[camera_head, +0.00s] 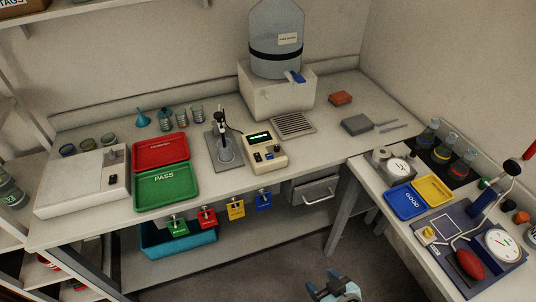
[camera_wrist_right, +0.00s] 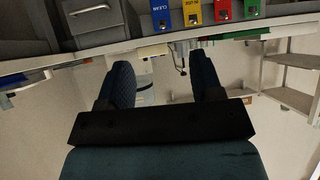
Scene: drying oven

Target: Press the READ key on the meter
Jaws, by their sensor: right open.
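The meter (camera_head: 264,147) is a cream box with a green lit display and small keys on its sloped front. It stands on the back bench, right of a probe stand (camera_head: 223,140). The key labels are too small to read, so I cannot tell which is READ. My right gripper (camera_head: 335,287) is at the bottom edge of the head view, over the floor, well in front of the bench and apart from the meter. In the right wrist view its two fingers (camera_wrist_right: 163,78) are spread with nothing between them. My left gripper is not in view.
A red tray (camera_head: 161,149) and green PASS tray (camera_head: 168,187) lie left of the probe stand. Coloured tags (camera_head: 236,209) hang along the bench's front edge. A grey drawer (camera_head: 315,190) sits beneath. A water container (camera_head: 276,45) stands behind the meter. A side bench (camera_head: 408,228) is at right.

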